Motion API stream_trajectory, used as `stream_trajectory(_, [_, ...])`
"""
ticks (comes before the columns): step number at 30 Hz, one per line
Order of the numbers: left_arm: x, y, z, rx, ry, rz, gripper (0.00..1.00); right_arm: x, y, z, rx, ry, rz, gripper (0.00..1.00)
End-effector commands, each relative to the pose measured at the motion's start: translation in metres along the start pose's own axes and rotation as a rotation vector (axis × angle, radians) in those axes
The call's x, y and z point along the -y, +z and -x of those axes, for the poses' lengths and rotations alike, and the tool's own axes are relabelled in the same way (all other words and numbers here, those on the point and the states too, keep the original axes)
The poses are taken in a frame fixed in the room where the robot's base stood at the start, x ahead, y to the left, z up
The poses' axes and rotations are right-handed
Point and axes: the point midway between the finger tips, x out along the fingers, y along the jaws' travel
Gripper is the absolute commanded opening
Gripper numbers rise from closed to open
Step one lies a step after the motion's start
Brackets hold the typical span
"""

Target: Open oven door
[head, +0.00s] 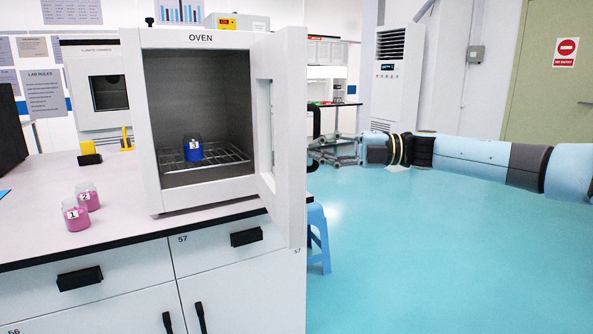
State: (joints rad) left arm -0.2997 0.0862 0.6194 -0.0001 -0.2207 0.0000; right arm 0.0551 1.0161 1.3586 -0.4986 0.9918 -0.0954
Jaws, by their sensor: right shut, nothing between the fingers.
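The white oven (153,130) stands on the lab bench with its label at the top. Its door (291,120) is hinged on the right and swung wide open toward me. Inside, a small beaker with blue liquid (193,152) sits on the wire rack (225,155). My right gripper (318,150) is just right of the door, its fingertips close to the door's outer side. Its fingers are shut with nothing between them. I cannot tell whether it touches the door. My left gripper is not in view.
Two beakers with pink liquid, labelled 1 (76,220) and 2 (88,197), stand on the bench (125,225) left of the oven. A white chamber (88,70) stands behind. A blue stool (318,240) is beside the bench. The floor (450,250) at right is clear.

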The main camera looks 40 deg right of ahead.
Motion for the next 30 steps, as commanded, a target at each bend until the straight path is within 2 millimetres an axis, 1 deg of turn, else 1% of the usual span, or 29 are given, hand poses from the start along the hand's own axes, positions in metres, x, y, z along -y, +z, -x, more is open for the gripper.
stream_trajectory(3, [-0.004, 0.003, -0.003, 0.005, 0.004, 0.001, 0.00, -0.001, 0.007, 0.013, -0.001, -0.001, 0.002, 0.00])
stream_trajectory(9, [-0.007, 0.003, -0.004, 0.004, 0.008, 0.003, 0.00, -0.003, 0.013, 0.023, -0.001, 0.002, 0.002, 0.00])
stream_trajectory(24, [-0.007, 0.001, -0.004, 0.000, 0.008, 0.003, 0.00, -0.003, 0.014, 0.025, 0.000, 0.003, 0.002, 0.00])
stream_trajectory(30, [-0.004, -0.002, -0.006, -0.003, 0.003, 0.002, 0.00, -0.002, 0.014, 0.025, -0.001, 0.002, 0.002, 0.00])
